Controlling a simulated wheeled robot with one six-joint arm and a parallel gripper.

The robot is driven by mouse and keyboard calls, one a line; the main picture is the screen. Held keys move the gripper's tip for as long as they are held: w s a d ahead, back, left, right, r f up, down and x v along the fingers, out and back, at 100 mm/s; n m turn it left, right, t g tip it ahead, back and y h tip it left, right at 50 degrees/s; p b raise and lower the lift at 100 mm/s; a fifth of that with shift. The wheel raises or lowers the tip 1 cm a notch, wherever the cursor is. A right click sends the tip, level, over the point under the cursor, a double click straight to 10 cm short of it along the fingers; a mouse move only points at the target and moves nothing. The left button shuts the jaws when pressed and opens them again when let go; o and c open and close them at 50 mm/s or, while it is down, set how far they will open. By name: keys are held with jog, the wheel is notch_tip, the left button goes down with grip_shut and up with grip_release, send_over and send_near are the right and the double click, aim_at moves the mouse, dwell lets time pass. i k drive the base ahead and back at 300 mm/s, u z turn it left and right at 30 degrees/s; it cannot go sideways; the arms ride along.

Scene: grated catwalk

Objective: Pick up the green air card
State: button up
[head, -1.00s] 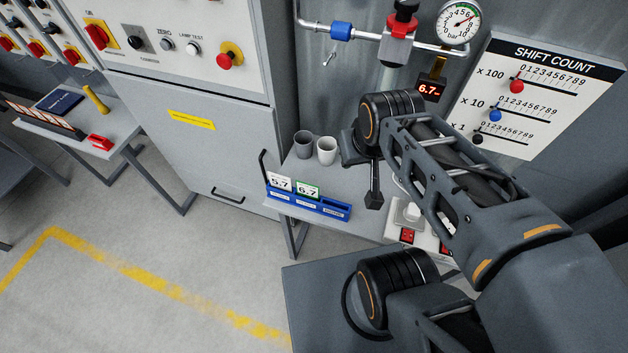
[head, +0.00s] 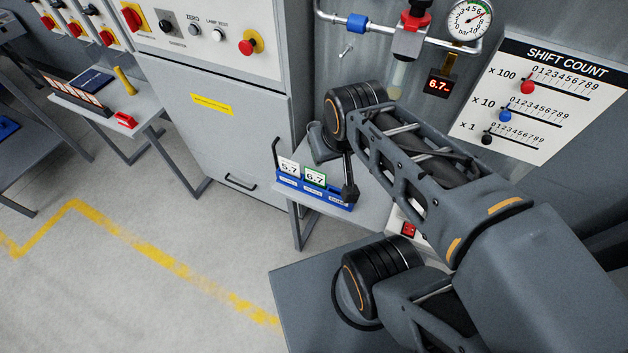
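The green-edged air card (head: 314,177) reads 6.7 and stands upright in a blue card rack (head: 318,199) on a small grey table. A white card (head: 289,167) reading 5.7 stands to its left in the same rack. My gripper (head: 350,193) points down at the rack's right end, to the right of the green card and apart from it in the picture. Its fingers are small and dark, and I cannot tell whether they are open. My arm hides part of the table behind the rack.
A gauge (head: 470,19) and a red 6.7 display (head: 439,87) are on the wall behind. A shift count board (head: 540,100) is at the right. A grey cabinet (head: 220,130) stands left of the table. A black rod (head: 277,155) rises at the rack's left end.

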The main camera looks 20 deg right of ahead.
aim_at(316, 178)
jog(key=u, duration=1.6)
jog(key=k, duration=0.35)
jog(key=z, duration=0.9)
